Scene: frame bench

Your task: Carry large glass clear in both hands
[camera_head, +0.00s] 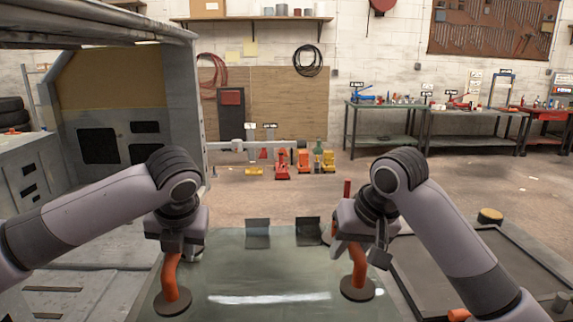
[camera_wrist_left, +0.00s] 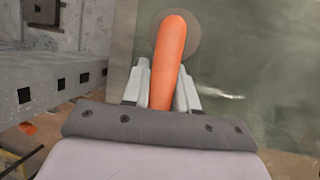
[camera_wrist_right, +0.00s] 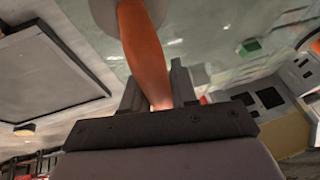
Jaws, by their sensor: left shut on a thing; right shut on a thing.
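The large clear glass (camera_head: 265,275) is a greenish sheet lying about flat in front of me, with a bright reflection across it. Two orange handles with dark round cups stand on it. My left gripper (camera_head: 180,245) is shut on the left handle (camera_head: 170,277), which also shows between its fingers in the left wrist view (camera_wrist_left: 168,60). My right gripper (camera_head: 358,243) is shut on the right handle (camera_head: 358,270), also seen in the right wrist view (camera_wrist_right: 143,55). Whether the glass rests on something or hangs free cannot be told. Its near edge is out of view.
Two dark brackets (camera_head: 257,233) (camera_head: 308,231) show at the far edge of the glass. A dark framed panel (camera_head: 480,268) lies to the right. A grey metal frame structure (camera_head: 120,120) stands at the left. Open floor lies beyond, with workbenches (camera_head: 435,112) along the back wall.

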